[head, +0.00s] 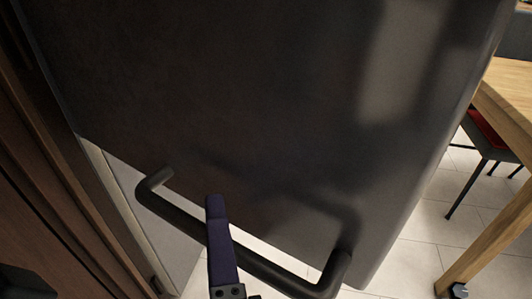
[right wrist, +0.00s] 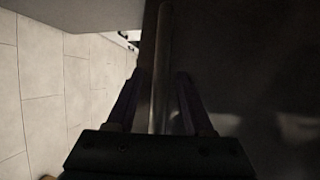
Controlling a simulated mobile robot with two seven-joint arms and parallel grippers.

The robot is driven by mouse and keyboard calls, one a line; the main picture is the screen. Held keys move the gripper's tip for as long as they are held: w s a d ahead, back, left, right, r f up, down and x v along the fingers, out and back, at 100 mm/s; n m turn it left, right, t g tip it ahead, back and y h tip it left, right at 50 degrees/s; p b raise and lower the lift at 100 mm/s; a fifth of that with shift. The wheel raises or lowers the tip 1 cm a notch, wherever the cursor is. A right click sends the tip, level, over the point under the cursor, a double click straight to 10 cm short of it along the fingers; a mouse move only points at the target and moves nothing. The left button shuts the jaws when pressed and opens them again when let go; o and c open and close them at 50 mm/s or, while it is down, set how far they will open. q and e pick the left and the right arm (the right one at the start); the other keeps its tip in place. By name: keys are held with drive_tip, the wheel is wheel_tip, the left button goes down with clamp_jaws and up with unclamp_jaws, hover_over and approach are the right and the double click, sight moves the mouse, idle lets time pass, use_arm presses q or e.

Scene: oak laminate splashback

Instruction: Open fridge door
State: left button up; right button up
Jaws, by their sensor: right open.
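The fridge door (head: 250,110) is a large dark grey panel filling most of the head view. Its dark bar handle (head: 180,218) runs diagonally along the lower part, bent in to the door at both ends. My right gripper (head: 217,215) is at the middle of the handle, with one purple finger visible in front of the bar. In the right wrist view the handle (right wrist: 160,65) runs between the two spread fingers of the right gripper (right wrist: 157,88). The gripper is open around the bar; contact with either finger cannot be told. My left gripper is out of view.
Brown wooden panelling (head: 40,190) stands close on the left, beside a pale strip (head: 115,185) at the door's lower left edge. A wooden table (head: 510,90) and a chair with a red seat (head: 490,130) stand at the right. Tiled floor (head: 415,240) is clear between door and table.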

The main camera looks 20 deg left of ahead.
drive_tip(key=p+v, duration=0.1)
drive_tip(key=v, duration=0.9)
drive_tip(key=shift+w+r, duration=0.1)
drive_tip(key=shift+r, duration=0.05)
drive_tip(key=w+d+r+n+g+p, duration=0.1)
drive_tip(key=d+r+n+g+p, duration=0.15)
drive_tip(key=r+n+p, duration=0.3)
drive_tip(key=w+d+r+n+g+p, duration=0.1)
drive_tip(key=r+n+g+p, duration=0.2)
drive_tip(key=r+n+p, duration=0.3)
drive_tip(key=s+d+r+n+g+h+p, duration=0.1)
drive_tip(key=d+r+g+h+p, duration=0.2)
drive_tip(key=d, duration=0.4)
drive_tip(key=s+d+r+n+h+p, duration=0.1)
drive_tip(key=d+r+n+h+p, duration=0.1)
drive_tip(key=d+p, duration=0.35)
drive_tip(key=s+d+r+n+g+h+p, duration=0.1)
drive_tip(key=d+r+g+h+p, duration=0.15)
drive_tip(key=d, duration=0.45)
wheel_tip(320, 180, up, 36)
drive_tip(key=p, duration=3.7)
drive_tip(key=shift+s+d, duration=0.25)
drive_tip(key=shift+s, duration=0.15)
